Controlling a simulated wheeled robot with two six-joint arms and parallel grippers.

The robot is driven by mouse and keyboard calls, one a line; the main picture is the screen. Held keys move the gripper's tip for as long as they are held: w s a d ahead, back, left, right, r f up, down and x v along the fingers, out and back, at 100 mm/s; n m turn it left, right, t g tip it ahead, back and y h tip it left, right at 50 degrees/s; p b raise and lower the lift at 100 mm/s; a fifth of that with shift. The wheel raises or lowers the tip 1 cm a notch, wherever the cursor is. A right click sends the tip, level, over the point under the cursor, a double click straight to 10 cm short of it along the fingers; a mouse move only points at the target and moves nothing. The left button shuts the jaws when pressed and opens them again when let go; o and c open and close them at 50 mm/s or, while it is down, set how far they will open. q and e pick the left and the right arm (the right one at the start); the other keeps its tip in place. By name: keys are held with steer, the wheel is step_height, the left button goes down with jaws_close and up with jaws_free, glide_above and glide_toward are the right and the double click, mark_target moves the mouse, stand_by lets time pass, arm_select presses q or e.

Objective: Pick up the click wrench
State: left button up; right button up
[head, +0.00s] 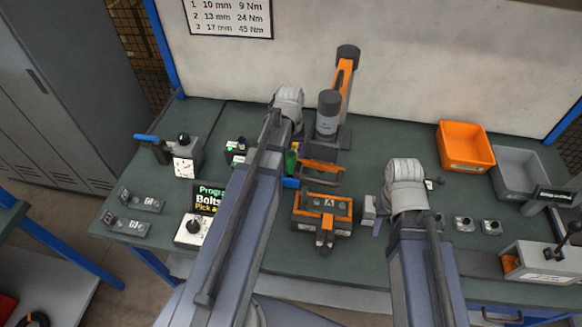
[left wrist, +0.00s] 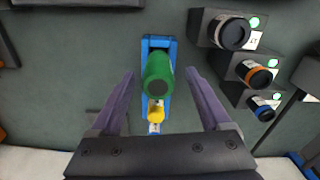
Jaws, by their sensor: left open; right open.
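A green-handled tool (left wrist: 158,72), which looks like the click wrench, sits in a blue cradle (left wrist: 147,43) in the left wrist view, with a yellow part below the handle. In the head view, a bit of its green (head: 291,160) shows beside my left arm. My left gripper (left wrist: 160,75) is open, its fingers to either side of the handle and apart from it. In the head view the left fingers are hidden by the arm. My right gripper (head: 374,217) is open and empty, right of the orange-and-black fixture; its fingertips are only partly visible.
An orange-and-black fixture (head: 322,207) stands between my arms, and an upright orange-and-grey tool (head: 342,85) behind. Black boxes with coloured ends (left wrist: 245,68) stand right of the cradle. Orange (head: 465,147) and grey (head: 520,173) bins are at the back right.

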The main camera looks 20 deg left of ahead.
mark_target(291, 166)
arm_select(q)
step_height(291, 166, down, 5)
steer(key=b, duration=0.4)
steer(key=shift+d+f+b, duration=0.1)
steer(key=shift+d+b, duration=0.05)
steer(key=shift+b, duration=0.2)
arm_select(e)
step_height(291, 166, down, 5)
steer(key=shift+f, duration=0.1)
arm_select(q)
steer(key=shift+c, duration=0.4)
jaws_close()
